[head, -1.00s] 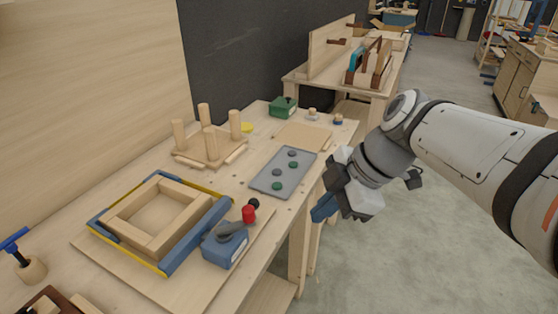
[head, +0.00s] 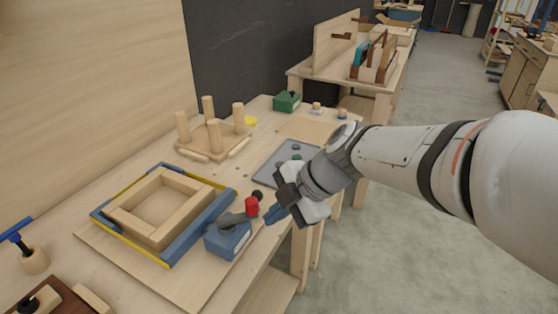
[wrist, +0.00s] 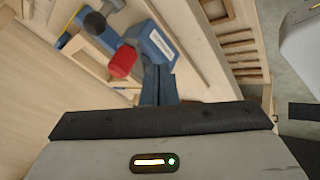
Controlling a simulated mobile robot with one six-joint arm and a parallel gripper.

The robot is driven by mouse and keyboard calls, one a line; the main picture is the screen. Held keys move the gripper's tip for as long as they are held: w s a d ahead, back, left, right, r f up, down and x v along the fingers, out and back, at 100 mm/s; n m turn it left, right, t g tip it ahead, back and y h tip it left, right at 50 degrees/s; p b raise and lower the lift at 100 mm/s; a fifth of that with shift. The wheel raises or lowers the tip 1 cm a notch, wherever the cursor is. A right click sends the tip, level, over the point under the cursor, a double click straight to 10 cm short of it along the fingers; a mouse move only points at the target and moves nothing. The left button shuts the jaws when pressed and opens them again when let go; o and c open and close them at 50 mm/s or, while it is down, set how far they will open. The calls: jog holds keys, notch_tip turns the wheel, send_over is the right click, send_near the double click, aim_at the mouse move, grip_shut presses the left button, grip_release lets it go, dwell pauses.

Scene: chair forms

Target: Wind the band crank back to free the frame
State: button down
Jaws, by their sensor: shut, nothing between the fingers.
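The wooden frame (head: 122,217) lies on a board on the bench, with a yellow band and blue corner pieces around it. A blue band tensioner box (head: 228,241) sits at the frame's near right corner. Its grey crank arm (head: 232,218) carries a red knob (head: 252,205). My gripper (head: 276,213) is shut and empty, just right of the red knob, with a small gap seen from the head. In the wrist view the red knob (wrist: 123,61) and the blue box (wrist: 150,45) lie just beyond the blue fingertips (wrist: 158,84).
A grey tray (head: 268,163) with round pieces lies behind my gripper, partly hidden by it. A wooden stand with upright legs (head: 214,136) and a green box (head: 287,102) stand further back. A blue-handled tool (head: 33,260) stands at left.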

aim_at(257, 207)
jog(key=shift+w+a, duration=0.95)
jog(key=shift+w, duration=0.05)
jog(key=shift+f, duration=0.1)
jog(key=shift+w+a+f+b, duration=0.15)
jog(key=shift+w+b, duration=0.25)
jog(key=shift+b, duration=0.55)
jog(key=shift+w+a+b, duration=0.15)
jog(key=shift+w+b, duration=0.05)
jog(key=shift+b, duration=0.15)
jog(key=shift+r, duration=0.3)
